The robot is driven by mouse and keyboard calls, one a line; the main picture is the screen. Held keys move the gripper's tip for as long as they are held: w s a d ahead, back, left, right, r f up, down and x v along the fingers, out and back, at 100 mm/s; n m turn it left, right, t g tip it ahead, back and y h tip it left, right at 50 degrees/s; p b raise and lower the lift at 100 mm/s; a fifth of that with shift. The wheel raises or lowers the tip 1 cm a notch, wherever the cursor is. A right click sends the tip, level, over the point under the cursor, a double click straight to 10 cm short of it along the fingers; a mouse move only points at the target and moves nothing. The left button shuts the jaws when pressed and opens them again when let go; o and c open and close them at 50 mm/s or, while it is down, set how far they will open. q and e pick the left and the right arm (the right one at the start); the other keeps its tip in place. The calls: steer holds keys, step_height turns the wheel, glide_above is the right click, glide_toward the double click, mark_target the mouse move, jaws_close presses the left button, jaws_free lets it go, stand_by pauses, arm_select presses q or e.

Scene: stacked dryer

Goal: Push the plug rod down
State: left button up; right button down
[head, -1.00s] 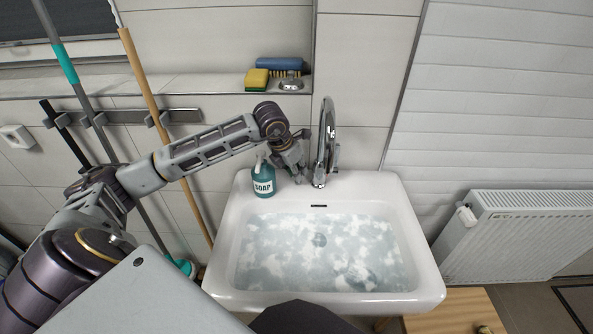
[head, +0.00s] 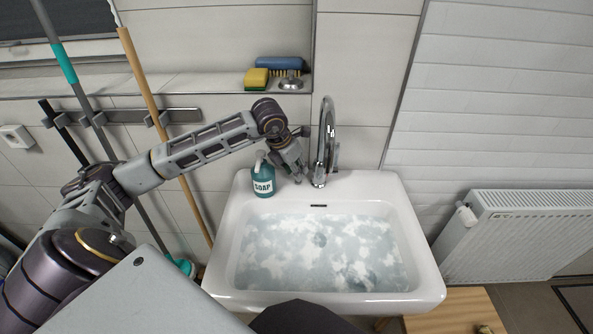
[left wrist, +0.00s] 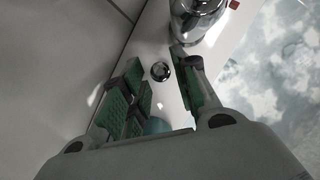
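The plug rod's small round chrome knob (left wrist: 161,71) shows in the left wrist view on the sink's white back ledge, between and just beyond my finger pads. My left gripper (left wrist: 165,95) is open around the line to the knob, with nothing between its green pads. In the head view my left gripper (head: 297,176) points down at the back ledge, between the soap bottle and the tap; I cannot make out the rod there. I cannot tell whether a finger touches it. My right gripper is not in view.
The chrome tap (head: 322,150) stands close to the right of my left gripper. A teal soap bottle (head: 263,180) stands close to its left. The white sink (head: 228,245) holds cloudy water. A sponge (head: 256,79) and brush (head: 279,65) lie on the wall shelf.

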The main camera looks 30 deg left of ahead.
arm_select(q)
steer(key=d+v, duration=0.1)
steer(key=v, duration=0.9)
steer(key=shift+s+a+r, duration=0.25)
steer(key=shift+a+r, duration=0.1)
steer(key=shift+a, duration=0.15)
steer(key=shift+r, duration=0.15)
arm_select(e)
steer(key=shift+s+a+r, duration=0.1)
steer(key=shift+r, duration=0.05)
